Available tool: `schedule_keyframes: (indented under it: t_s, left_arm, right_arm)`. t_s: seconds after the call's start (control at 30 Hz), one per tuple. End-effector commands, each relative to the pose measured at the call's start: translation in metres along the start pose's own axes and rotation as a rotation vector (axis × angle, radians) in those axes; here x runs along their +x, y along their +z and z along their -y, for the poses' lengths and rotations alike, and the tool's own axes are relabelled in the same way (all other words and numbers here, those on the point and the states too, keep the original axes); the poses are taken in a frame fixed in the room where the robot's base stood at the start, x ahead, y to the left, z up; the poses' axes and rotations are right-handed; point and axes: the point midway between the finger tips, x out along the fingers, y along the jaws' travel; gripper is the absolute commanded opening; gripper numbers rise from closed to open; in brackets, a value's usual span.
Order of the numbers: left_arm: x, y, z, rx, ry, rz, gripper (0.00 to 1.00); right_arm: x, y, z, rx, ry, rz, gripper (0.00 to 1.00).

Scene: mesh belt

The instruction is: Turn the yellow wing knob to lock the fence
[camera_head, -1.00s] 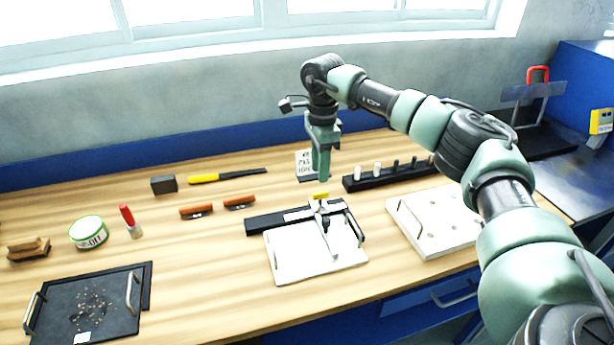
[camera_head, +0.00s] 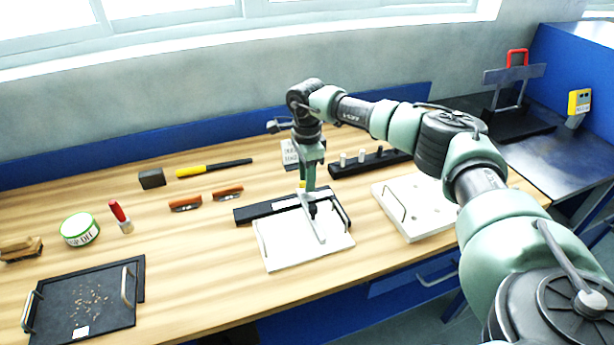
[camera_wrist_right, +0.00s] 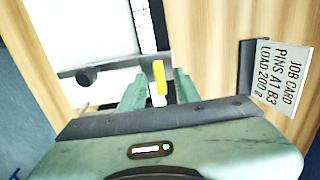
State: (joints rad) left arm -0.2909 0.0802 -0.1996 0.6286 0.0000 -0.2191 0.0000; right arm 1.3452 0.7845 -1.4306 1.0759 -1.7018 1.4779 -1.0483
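The yellow wing knob (camera_head: 302,184) is mostly hidden behind my right gripper (camera_head: 311,198) in the head view. In the right wrist view the knob (camera_wrist_right: 159,78) is a narrow yellow bar between the two green fingers of my right gripper (camera_wrist_right: 158,92). The fingers stand apart, with a gap seen on each side of the knob; whether either touches it I cannot tell. The fence is a dark bar (camera_head: 263,211) across the back of a white plate (camera_head: 283,252), with a pale scale strip near it. My left gripper is not in view.
A job card (camera_head: 289,153) stands close behind my right gripper. A black pin rack (camera_head: 370,164) and a white board with a handle (camera_head: 418,218) are to the right. Orange-handled tools (camera_head: 186,204) and a black tray (camera_head: 82,304) lie to the left. Bare wood lies between.

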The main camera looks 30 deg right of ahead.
Motion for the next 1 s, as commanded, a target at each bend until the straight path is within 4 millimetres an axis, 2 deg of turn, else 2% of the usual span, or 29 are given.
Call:
schedule_keyframes:
  t_s: [0.03,0.1,0.57,0.77,1.0]
  left_arm:
    - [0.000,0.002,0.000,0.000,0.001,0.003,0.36]
    - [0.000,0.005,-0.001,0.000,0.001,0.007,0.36]
    - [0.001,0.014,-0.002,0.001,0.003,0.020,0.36]
    - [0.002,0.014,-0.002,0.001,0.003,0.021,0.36]
    - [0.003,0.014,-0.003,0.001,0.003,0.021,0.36]
  right_arm:
    - [0.000,0.000,0.000,0.000,0.000,0.000,0.19]
    - [0.000,0.000,0.000,0.000,0.000,0.000,0.00]
    - [-0.001,0.001,0.000,0.054,0.000,0.002,0.00]
    - [-0.001,0.001,0.000,0.175,-0.001,0.002,0.00]
    - [-0.001,0.001,0.001,0.393,-0.002,0.003,0.00]
